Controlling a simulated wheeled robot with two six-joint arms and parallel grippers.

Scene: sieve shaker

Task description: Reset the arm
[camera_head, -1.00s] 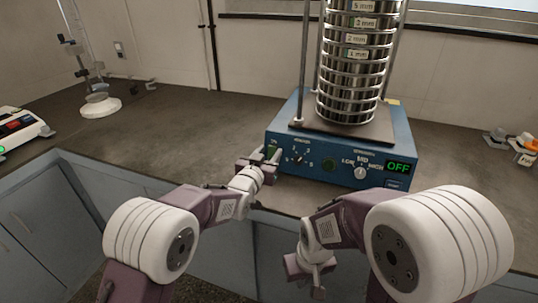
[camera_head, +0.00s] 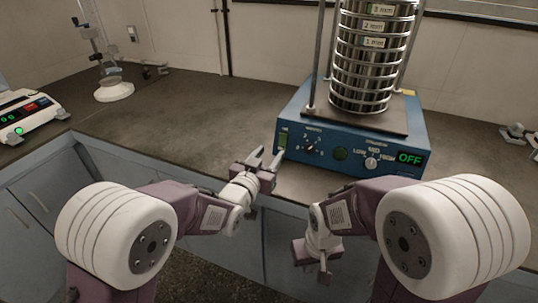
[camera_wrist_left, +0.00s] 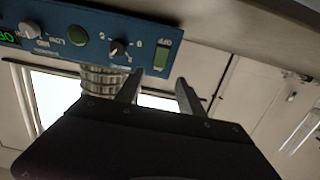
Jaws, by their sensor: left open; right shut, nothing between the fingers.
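My left gripper (camera_head: 265,158) is open and empty, just in front of the left end of the blue sieve shaker's (camera_head: 440,140) front panel. Its two fingers also show in the left wrist view (camera_wrist_left: 158,92), with the green switch (camera_wrist_left: 161,56) beyond them. The stacked metal sieves (camera_head: 372,65) stand upright on the shaker. The display (camera_head: 410,158) reads OFF. My right gripper (camera_head: 326,272) is shut and empty, hanging low in front of the counter's edge, below the shaker.
The grey counter (camera_head: 200,110) is clear left of the shaker. A balance (camera_head: 25,115) with a green light stands at the far left. A stand with a white base (camera_head: 114,92) is behind it. Small items (camera_head: 520,137) lie at the right edge.

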